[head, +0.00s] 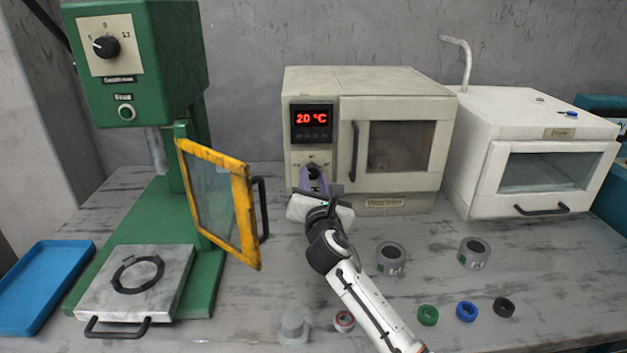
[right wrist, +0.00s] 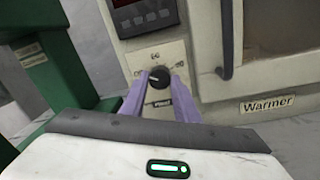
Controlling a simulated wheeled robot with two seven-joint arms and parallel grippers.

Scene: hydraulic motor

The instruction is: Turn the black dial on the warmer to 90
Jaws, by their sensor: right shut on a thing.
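The warmer (head: 390,88) is a beige box at the back middle. Its red display (head: 312,119) reads 20 °C in the head view. The black dial (right wrist: 158,78) sits on a pale scale plate below the display. My right gripper (right wrist: 159,88) has purple fingers on either side of the dial and is shut on it. In the head view the right gripper (head: 314,178) partly covers the dial and its scale. The dial's pointer mark looks tilted to the upper left in the right wrist view. The left gripper is not in view.
A green press (head: 140,70) with an open yellow-framed guard (head: 246,215) stands to the left. A white oven (head: 540,130) stands to the right. Grey cylinders and several coloured rings, including a blue ring (head: 466,311), lie at the front right. A blue tray (head: 45,285) lies far left.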

